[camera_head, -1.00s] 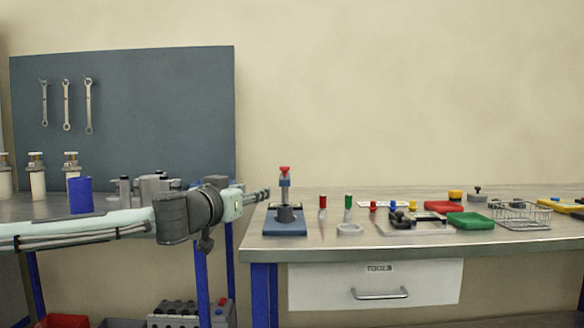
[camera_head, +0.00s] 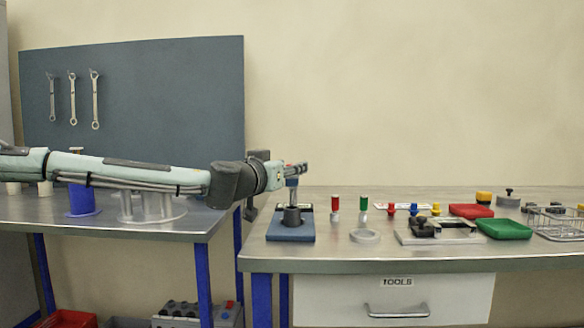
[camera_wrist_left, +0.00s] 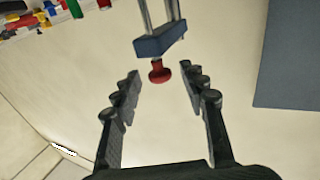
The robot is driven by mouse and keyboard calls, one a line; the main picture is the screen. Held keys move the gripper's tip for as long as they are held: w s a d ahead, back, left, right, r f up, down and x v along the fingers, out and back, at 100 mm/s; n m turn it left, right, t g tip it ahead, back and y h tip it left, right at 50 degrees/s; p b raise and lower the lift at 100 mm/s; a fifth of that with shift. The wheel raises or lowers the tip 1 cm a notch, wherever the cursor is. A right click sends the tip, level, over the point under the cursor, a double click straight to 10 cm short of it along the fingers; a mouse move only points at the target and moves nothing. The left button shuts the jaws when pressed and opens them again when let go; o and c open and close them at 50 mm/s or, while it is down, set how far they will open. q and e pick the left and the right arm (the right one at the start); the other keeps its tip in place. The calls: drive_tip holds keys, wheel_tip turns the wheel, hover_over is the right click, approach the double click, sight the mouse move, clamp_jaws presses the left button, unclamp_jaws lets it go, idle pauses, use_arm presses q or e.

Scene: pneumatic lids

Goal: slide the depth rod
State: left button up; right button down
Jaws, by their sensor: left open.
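A small press-like fixture stands at the left of the tool bench, with a blue base (camera_head: 290,232) and a dark round block (camera_head: 291,215) on it. In the left wrist view its blue crosspiece (camera_wrist_left: 160,42) sits on two metal rods (camera_wrist_left: 160,12), with a red knob (camera_wrist_left: 159,71) at its end. I cannot tell which part is the depth rod. My left gripper (camera_head: 304,168) is at the fixture's top and hides the knob in the head view. Its open fingers (camera_wrist_left: 160,78) stand either side of the red knob, with gaps on both sides. My right gripper is not in view.
Red-capped (camera_head: 335,207) and green-capped (camera_head: 363,207) pegs and a pale ring (camera_head: 365,236) stand right of the fixture. Further right are a clamp plate (camera_head: 440,232), red (camera_head: 471,210) and green (camera_head: 504,229) trays and a wire basket (camera_head: 562,222).

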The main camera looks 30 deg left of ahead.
use_arm(q)
drive_tip(key=shift+w+a, duration=0.15)
drive_tip(key=shift+w, duration=0.9)
clamp_jaws()
drive_tip(key=shift+r, duration=0.1)
